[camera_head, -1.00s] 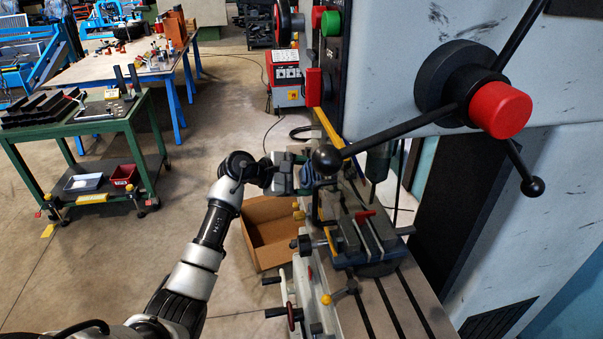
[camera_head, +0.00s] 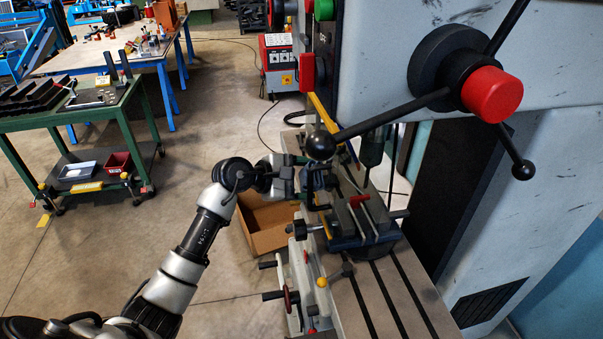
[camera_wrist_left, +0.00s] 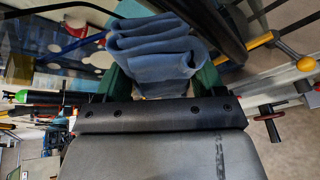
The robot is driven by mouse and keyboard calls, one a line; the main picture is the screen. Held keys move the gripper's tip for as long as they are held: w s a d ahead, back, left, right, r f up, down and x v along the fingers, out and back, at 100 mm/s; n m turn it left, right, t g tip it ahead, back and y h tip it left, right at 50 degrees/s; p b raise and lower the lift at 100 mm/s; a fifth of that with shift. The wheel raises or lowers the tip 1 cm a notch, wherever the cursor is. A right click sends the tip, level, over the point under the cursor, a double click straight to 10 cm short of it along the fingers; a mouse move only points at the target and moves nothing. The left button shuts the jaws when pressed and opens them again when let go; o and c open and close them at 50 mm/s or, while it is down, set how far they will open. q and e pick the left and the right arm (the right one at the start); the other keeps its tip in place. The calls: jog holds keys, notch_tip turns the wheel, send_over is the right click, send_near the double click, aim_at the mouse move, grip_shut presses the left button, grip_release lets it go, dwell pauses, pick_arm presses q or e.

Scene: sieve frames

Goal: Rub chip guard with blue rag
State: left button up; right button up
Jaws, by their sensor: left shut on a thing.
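My left gripper (camera_head: 298,174) reaches in among the parts of the drilling machine, beside the black ball-ended lever. In the left wrist view its green fingers (camera_wrist_left: 163,84) are shut on the folded blue rag (camera_wrist_left: 155,45), which sticks out beyond them. In the head view the rag is mostly hidden or too small to make out. I cannot pick out the chip guard for certain; a slanted yellow-edged part (camera_head: 323,113) stands just beyond my gripper by the drill head. Whether the rag touches anything is not clear. My right gripper is out of view.
A vise (camera_head: 364,222) stands on the slotted machine table (camera_head: 385,300) right of my gripper. The black lever ball (camera_head: 320,145) hangs close by. A cardboard box (camera_head: 268,226) is on the floor below. A green cart (camera_head: 120,113) stands at left, with open floor between.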

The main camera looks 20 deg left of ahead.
pick_arm(q)
jog(key=shift+r+p, duration=0.45)
jog(key=shift+r, duration=0.6)
jog(key=shift+w+a+f+b, duration=0.15)
jog(key=shift+w+a+b, duration=0.4)
jog(key=shift+b, duration=0.45)
jog(key=shift+w+a+b, duration=0.4)
jog(key=shift+w+b, duration=0.2)
jog(key=shift+w, duration=0.1)
jog(key=shift+w+a, duration=0.25)
jog(key=shift+w, duration=0.15)
jog(key=shift+w+a+r+b, duration=1.2)
jog(key=shift+w+b, duration=0.25)
jog(key=shift+w, duration=0.1)
jog(key=shift+s+d+f+b, duration=0.1)
jog(key=shift+s+d+b, duration=0.1)
jog(key=shift+s+d, duration=0.75)
jog(key=shift+s+d+b, duration=0.15)
jog(key=shift+s+d, duration=0.55)
jog(key=shift+s, duration=0.5)
jog(key=shift+s+d+f+b, duration=0.1)
jog(key=shift+s+d+b, duration=0.1)
jog(key=shift+s+d, duration=0.75)
jog(key=shift+s+a, duration=0.15)
